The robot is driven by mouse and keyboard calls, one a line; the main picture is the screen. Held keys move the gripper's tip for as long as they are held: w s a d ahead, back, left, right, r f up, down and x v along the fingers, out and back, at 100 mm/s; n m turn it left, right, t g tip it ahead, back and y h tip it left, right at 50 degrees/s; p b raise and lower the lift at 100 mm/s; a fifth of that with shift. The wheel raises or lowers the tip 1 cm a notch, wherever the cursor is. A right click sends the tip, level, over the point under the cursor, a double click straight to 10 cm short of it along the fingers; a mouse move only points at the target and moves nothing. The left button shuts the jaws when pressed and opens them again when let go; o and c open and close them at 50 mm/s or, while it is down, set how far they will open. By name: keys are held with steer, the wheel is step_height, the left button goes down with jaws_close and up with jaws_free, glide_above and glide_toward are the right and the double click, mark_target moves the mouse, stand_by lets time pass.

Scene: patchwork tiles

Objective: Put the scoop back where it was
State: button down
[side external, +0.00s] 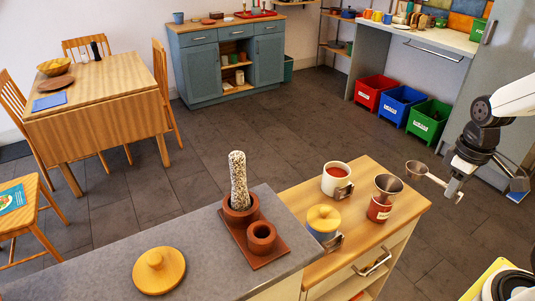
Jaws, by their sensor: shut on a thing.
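My gripper (456,188) is at the right, above and beyond the right end of the wooden counter. It is shut on the handle of a metal scoop (416,169), whose round bowl points left. The scoop is in the air, to the upper right of a red jar (379,210) with a metal funnel (388,185) in its mouth. A white mug with red contents (333,184) and a blue pot with a yellow lid (323,219) stand on the wooden counter, each with a metal clip-like piece beside it. The jaws' grip on the handle is small in the picture.
On the grey counter (90,265) lie a round wooden lid (158,271) and a terracotta tray (272,258) with two cups, one holding a tall speckled cylinder (238,178). Red, blue and green bins stand behind. A yellow-edged surface (482,283) is at lower right.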

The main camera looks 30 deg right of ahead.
steer(key=shift+s+d+f+m, duration=0.1)
steer(key=shift+s+f+m, duration=0.3)
steer(key=shift+s+f, duration=0.1)
steer(key=shift+w, duration=0.1)
steer(key=shift+w, duration=0.1)
steer(key=w+d+f, duration=0.1)
steer(key=w+f, duration=0.1)
steer(key=w, duration=0.1)
steer(key=w+d+f, duration=0.1)
steer(key=w+f, duration=0.2)
steer(key=w, duration=0.1)
steer(key=w+d+f, duration=0.1)
steer(key=w+f, duration=0.2)
steer(key=w, duration=0.1)
steer(key=shift+w+d, duration=0.2)
steer(key=shift+d, duration=0.15)
steer(key=shift+w+d+f, duration=0.2)
steer(key=shift+w+f, duration=0.4)
steer(key=shift+f, duration=0.05)
steer(key=shift+w+f, duration=0.1)
